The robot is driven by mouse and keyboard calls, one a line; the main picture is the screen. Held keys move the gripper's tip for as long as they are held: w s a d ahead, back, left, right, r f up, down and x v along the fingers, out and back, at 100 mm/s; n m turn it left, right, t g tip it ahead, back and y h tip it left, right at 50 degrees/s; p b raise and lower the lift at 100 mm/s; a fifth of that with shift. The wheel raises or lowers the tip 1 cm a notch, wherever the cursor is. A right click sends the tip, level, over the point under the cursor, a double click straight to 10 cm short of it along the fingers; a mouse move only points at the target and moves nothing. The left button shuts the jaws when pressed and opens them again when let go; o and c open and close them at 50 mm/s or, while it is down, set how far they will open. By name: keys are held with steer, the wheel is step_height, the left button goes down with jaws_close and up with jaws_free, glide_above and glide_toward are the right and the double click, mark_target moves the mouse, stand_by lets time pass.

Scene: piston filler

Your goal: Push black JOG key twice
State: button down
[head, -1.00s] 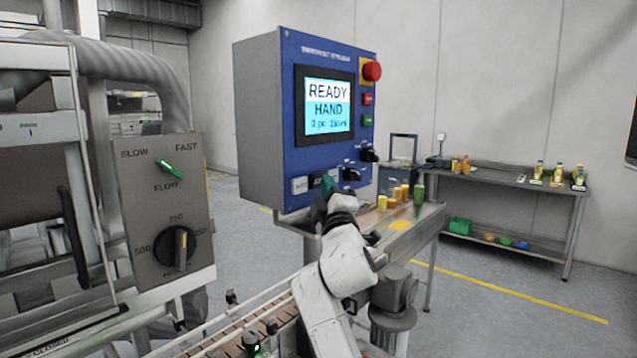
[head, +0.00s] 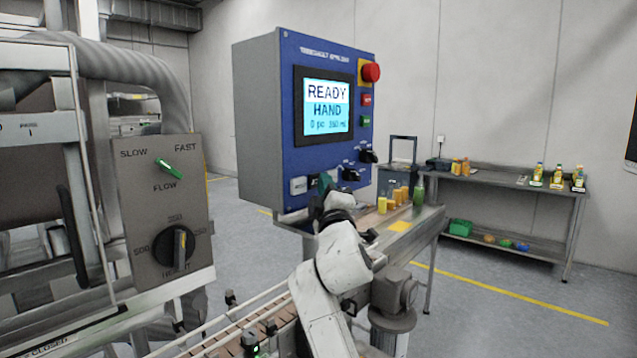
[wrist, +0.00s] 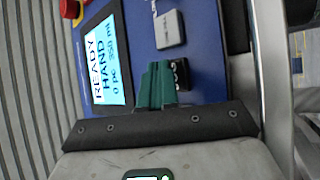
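The blue control panel (head: 340,160) is on a grey cabinet, with a lit screen (head: 328,107) reading READY, HAND, 0 pc and what looks like 350 ml. The black JOG key (wrist: 182,74) shows in the wrist view, partly covered by my fingers. In the head view my gripper (head: 322,184) hides most of that key.
A red mushroom button (head: 371,72), a red key, a green key and black knobs (head: 367,156) are on the panel's right side. A conveyor (head: 235,335) runs below. A grey box with dials (head: 165,210) stands left. Bottles stand on a table at right.

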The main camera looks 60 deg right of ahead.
steer(key=shift+w+a+f, duration=0.1)
steer(key=shift+w+f, duration=0.2)
steer(key=shift+f, duration=0.15)
steer(key=shift+s+f, duration=0.1)
steer(key=shift+s+a+f+p, duration=0.15)
steer(key=shift+s+f+p, duration=0.15)
steer(key=shift+s, duration=0.3)
steer(key=shift+s+r, duration=0.1)
steer(key=shift+s+a+r+p, duration=0.1)
steer(key=shift+s+a+p, duration=0.1)
steer(key=shift+s+p, duration=0.55)
steer(key=shift+s+a+r+p, duration=0.15)
steer(key=shift+s+p, duration=0.3)
steer(key=shift+s, duration=0.45)
steer(key=shift+s+a+r+p, duration=0.1)
steer(key=shift+s+a+p, duration=0.1)
steer(key=shift+s+p, duration=0.55)
